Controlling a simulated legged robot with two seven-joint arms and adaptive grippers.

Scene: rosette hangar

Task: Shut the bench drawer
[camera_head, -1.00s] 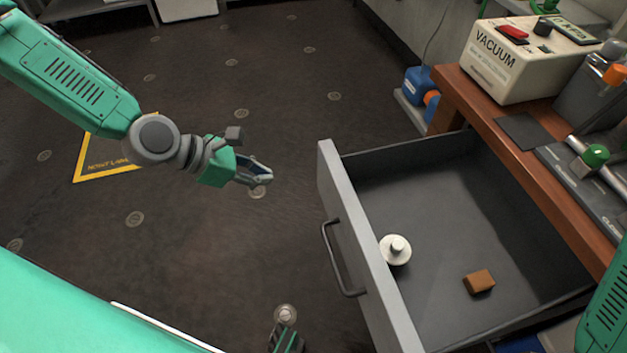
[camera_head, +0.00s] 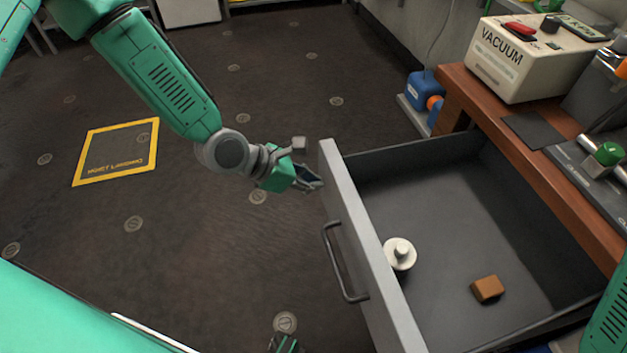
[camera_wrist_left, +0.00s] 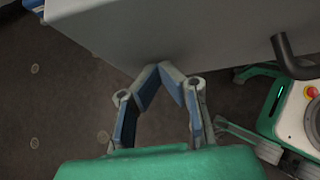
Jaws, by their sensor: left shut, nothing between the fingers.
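The bench drawer (camera_head: 452,200) is pulled well out from the wooden bench. Its grey front panel (camera_head: 366,250) faces left and carries a dark bar handle (camera_head: 342,264). My left gripper (camera_head: 316,183) is shut and empty, its tips at or very close to the front panel near its far end, beyond the handle. In the left wrist view the shut fingertips (camera_wrist_left: 168,68) meet in front of the grey panel (camera_wrist_left: 190,30), and part of the handle (camera_wrist_left: 290,55) shows at the right. I cannot tell whether they touch.
A white round knobbed piece (camera_head: 400,253) and a brown block (camera_head: 487,289) lie in the drawer. The bench top (camera_head: 520,145) holds a vacuum unit (camera_head: 540,60). A blue bottle (camera_head: 421,88) stands beyond the drawer. The floor to the left is free.

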